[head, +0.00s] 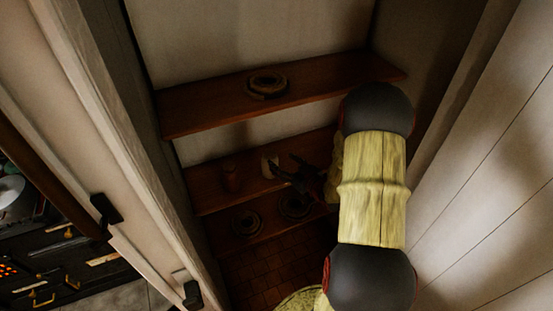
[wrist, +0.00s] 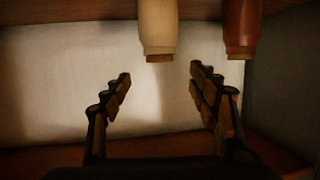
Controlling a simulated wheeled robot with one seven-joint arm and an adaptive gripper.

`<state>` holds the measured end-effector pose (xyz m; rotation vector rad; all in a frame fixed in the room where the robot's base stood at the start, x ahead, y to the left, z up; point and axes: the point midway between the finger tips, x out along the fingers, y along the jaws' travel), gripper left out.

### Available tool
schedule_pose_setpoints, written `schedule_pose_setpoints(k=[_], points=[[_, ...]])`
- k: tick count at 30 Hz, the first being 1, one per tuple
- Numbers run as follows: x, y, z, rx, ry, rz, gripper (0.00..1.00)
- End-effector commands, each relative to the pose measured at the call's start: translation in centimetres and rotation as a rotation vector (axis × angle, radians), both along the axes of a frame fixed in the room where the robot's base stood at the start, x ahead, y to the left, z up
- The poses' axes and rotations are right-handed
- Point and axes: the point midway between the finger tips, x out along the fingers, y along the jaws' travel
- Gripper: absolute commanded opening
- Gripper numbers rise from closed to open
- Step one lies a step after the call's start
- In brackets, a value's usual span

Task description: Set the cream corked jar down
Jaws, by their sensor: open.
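The cream corked jar (head: 270,166) stands on the middle shelf (head: 208,200) in the head view. In the wrist view, which looks upside down, the cream jar (wrist: 157,28) shows at the top with its cork pointing down in the picture. My gripper (head: 285,167) is right beside the jar on its right side in the head view. In the wrist view my gripper (wrist: 161,80) is open and empty, and its fingertips are apart from the jar. The jar's base is cut off by the wrist frame's top edge.
A reddish-brown jar (head: 229,179) stands left of the cream jar; it also shows in the wrist view (wrist: 242,25). A round dark object (head: 267,84) lies on the upper shelf (head: 205,119). Two more round objects (head: 246,222) (head: 296,205) lie below. Walls flank the shelves closely.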

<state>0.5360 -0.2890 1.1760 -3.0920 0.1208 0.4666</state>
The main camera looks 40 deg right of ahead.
Motion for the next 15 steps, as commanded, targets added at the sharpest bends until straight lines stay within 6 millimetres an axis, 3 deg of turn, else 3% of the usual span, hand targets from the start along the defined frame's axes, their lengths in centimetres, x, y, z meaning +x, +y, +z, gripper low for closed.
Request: schedule_pose_setpoints(k=[4, 8, 11, 15], points=[[-1.4, 0.0, 0.5, -0.001, 0.0, -0.002, 0.6], [-1.4, 0.2, 1.1, -0.016, 0.016, -0.003, 0.6], [-0.4, 0.5, 2.8, -0.059, 0.061, -0.013, 0.6], [0.8, 1.5, 6.7, -0.137, 0.165, -0.051, 0.6]])
